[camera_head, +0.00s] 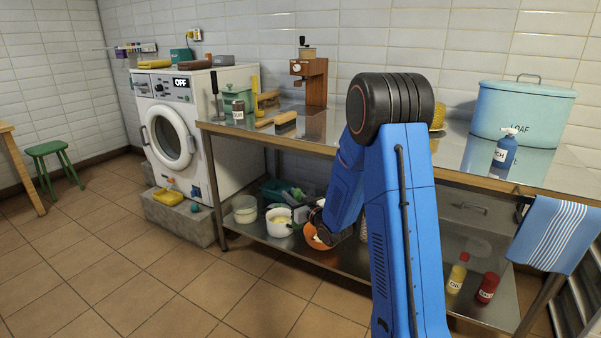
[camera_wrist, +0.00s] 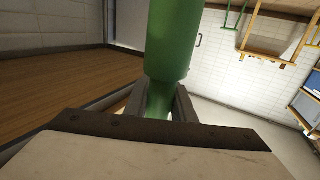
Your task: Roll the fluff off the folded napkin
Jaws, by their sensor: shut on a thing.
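In the wrist view my gripper (camera_wrist: 163,100) is shut on the narrow end of a green, round-bodied thing (camera_wrist: 171,40). Its wider part stretches away beyond the fingers, and its far end is cut off by the picture edge. I cannot tell whether it is a roller. In the head view my blue arm bends down in front of the steel table, and its dark end is near the lower shelf, with the jaws mostly hidden. A blue cloth with white stripes (camera_head: 553,236) hangs over the table's right front edge. I cannot make out a folded napkin or fluff.
An orange bowl (camera_head: 312,238) and a white bowl (camera_head: 279,222) stand on the lower shelf. A washing machine (camera_head: 172,140) stands left; the tiled floor in front is clear.

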